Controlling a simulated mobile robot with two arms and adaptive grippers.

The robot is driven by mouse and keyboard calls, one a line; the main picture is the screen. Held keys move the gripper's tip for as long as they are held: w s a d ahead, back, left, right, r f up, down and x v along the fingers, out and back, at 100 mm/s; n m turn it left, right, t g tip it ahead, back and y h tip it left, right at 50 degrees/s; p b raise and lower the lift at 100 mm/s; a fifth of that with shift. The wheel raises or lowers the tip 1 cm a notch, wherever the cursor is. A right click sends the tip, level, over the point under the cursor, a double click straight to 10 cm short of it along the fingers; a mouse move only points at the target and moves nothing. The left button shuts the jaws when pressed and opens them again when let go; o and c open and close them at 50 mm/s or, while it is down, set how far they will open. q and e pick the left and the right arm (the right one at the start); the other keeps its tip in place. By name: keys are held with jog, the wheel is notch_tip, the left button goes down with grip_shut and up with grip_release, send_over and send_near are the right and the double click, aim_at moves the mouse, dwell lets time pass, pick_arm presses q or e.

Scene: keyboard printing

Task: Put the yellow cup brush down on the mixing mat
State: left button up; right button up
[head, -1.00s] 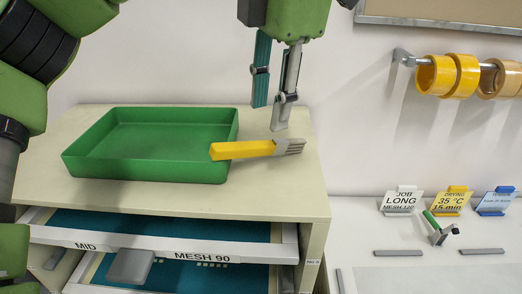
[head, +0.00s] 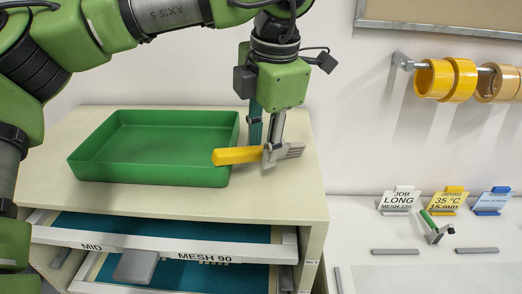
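Whether the fingers press on the brush cannot be told. My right gripper is not in view. I cannot make out a mixing mat for certain; a pale flat panel (head: 450,279) lies on the right bench.
The green tray (head: 150,172) is empty on the cabinet top (head: 190,205). Open drawers stick out below, one labelled MESH 90 (head: 204,255). On the right bench stand several cards (head: 400,201) and a green-handled tool (head: 432,227). Tape rolls (head: 440,80) hang on the wall.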

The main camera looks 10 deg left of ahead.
pick_arm(q)
grip_shut()
